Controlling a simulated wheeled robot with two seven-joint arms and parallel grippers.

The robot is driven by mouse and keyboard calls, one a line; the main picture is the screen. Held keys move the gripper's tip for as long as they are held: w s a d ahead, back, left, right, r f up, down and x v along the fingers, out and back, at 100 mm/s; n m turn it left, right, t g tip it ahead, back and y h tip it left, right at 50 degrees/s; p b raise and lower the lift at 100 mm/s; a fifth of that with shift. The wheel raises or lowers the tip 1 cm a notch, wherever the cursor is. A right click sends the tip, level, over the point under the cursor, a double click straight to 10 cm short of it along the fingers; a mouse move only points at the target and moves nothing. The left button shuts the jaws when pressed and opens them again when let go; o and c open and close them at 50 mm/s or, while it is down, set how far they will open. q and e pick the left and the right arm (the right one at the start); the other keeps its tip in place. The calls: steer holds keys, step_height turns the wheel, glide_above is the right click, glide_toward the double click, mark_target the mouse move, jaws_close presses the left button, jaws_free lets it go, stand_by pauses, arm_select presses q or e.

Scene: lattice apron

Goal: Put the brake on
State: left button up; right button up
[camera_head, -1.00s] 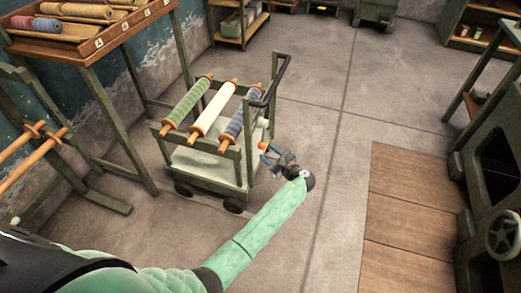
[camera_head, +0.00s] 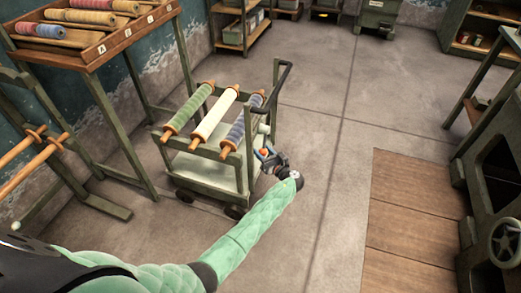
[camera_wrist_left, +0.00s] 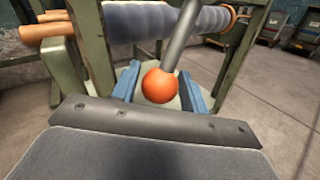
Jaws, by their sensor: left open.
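The cart (camera_head: 205,172) is a green wheeled frame carrying three fabric rolls. Its brake lever shows in the left wrist view as a grey rod with an orange ball knob (camera_wrist_left: 159,86); the knob also shows small in the head view (camera_head: 264,152). My left gripper (camera_head: 267,157) is at the cart's right side. In the left wrist view its blue fingers (camera_wrist_left: 160,88) are open, one on each side of the knob. I cannot tell whether either finger touches it. The lever's lower end is hidden. My right gripper is not in view.
A wooden rack of rolls (camera_head: 95,42) stands left of the cart. A dark green machine with a handwheel (camera_head: 506,240) is at the right edge, beside wooden floor boards (camera_head: 415,215). The concrete floor between cart and boards is clear.

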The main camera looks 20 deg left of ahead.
arm_select(q)
steer(key=shift+x, duration=0.8)
